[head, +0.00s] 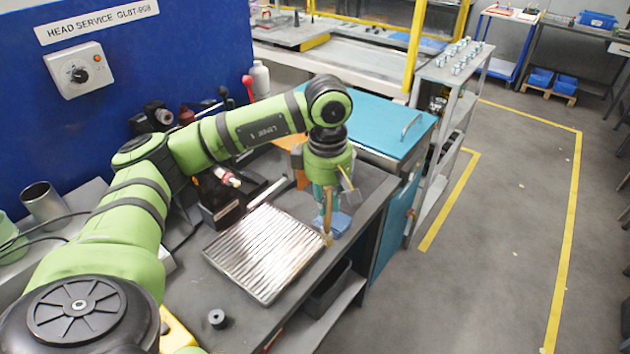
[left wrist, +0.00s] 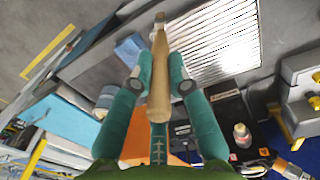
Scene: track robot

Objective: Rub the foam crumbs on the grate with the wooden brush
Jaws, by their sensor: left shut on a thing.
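My left gripper (head: 326,192) is shut on the wooden brush (head: 328,214) and holds it roughly upright at the right edge of the grate (head: 262,250). The grate is a ribbed silvery plate lying flat on the dark bench. I cannot make out foam crumbs on it. My right gripper is in neither view.
A blue folded cloth (head: 338,224) lies right beside the brush near the bench edge. A black box (head: 219,207) stands behind the grate, and a black ring (head: 217,318) lies in front. A blue-topped cabinet (head: 375,125) adjoins the bench. The floor at right is open.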

